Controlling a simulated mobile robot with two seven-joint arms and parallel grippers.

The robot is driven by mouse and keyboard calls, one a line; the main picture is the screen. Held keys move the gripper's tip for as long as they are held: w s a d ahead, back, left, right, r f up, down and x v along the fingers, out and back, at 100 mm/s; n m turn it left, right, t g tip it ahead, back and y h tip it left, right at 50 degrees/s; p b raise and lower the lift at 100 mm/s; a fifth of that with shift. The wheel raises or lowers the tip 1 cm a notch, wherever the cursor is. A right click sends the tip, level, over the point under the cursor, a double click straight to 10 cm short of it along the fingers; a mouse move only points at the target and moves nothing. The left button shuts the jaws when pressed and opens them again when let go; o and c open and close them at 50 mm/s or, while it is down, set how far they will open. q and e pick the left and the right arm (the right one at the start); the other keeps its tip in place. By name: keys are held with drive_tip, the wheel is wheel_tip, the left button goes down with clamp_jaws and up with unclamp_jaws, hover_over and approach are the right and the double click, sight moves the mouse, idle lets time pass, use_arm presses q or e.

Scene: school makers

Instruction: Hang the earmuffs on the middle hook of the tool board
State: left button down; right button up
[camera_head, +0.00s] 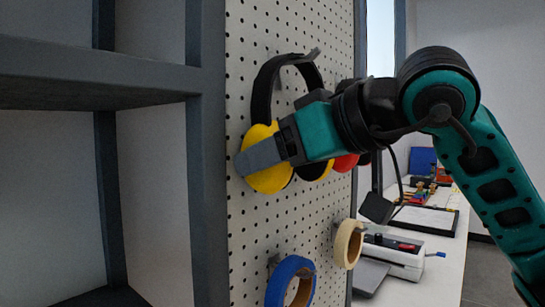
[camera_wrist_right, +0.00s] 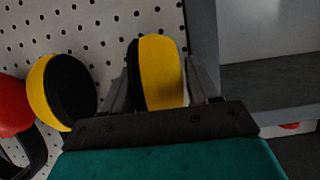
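The earmuffs have a black headband (camera_head: 262,92) and two yellow cups (camera_head: 265,180) with black pads. They hang against the white pegboard tool board (camera_head: 245,30). The top of the band is at a grey hook (camera_head: 314,54); I cannot tell whether it rests on it. My right gripper (camera_head: 258,157) reaches in from the right and is shut on the nearer cup. In the right wrist view its fingers (camera_wrist_right: 160,85) lie on both sides of that yellow cup (camera_wrist_right: 160,70), and the other cup (camera_wrist_right: 65,88) is at left. My left gripper is not in view.
A red object (camera_head: 346,162) is behind the earmuffs, partly hidden. A blue tape roll (camera_head: 290,282) and a cream tape roll (camera_head: 347,243) hang lower on the board. Grey shelving (camera_head: 95,68) stands at left. A cluttered white worktop (camera_head: 440,245) lies beyond at right.

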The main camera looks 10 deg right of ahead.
drive_tip(key=o, duration=0.4)
drive_tip(key=shift+f, duration=0.1)
drive_tip(key=v, duration=1.3)
